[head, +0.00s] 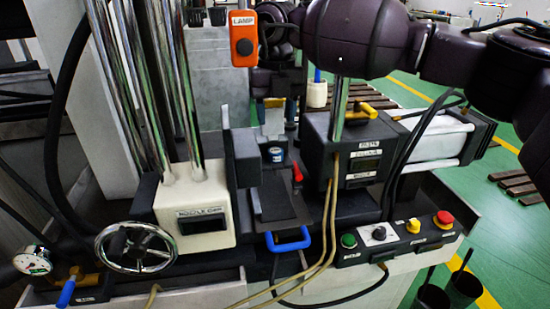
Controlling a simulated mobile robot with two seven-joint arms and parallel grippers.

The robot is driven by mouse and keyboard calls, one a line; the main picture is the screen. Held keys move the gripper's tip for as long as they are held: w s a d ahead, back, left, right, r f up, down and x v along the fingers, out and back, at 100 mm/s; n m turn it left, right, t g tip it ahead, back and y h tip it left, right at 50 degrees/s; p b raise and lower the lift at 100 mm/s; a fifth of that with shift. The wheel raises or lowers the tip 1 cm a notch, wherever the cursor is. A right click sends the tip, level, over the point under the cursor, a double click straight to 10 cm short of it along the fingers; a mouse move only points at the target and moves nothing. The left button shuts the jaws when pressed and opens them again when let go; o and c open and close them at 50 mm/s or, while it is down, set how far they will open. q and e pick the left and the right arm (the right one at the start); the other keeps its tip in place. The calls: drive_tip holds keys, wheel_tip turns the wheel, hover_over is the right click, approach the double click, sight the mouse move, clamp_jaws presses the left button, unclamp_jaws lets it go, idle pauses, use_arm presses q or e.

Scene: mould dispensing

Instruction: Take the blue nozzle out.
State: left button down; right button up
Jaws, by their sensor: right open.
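A small round piece with a blue and white face (276,154), which looks like the blue nozzle, sits in the dark recess in the middle of the machine in the head view. It is small, so its exact seating cannot be told. My right gripper (277,97) hangs above and behind it, partly behind my own right arm links. Its jaws are open and apart from the blue piece. My left gripper is not in view.
A blue U-shaped handle (289,241) is at the front. A red lever (297,173) stands right of the recess. An orange lamp box (243,38), a handwheel (135,247), a labelled black box (357,150) and a button panel (395,237) crowd around. Hoses hang in front.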

sight(276, 151)
wheel_tip(276, 151, down, 8)
drive_tip(key=shift+f, duration=0.1)
drive_tip(key=c, duration=0.7)
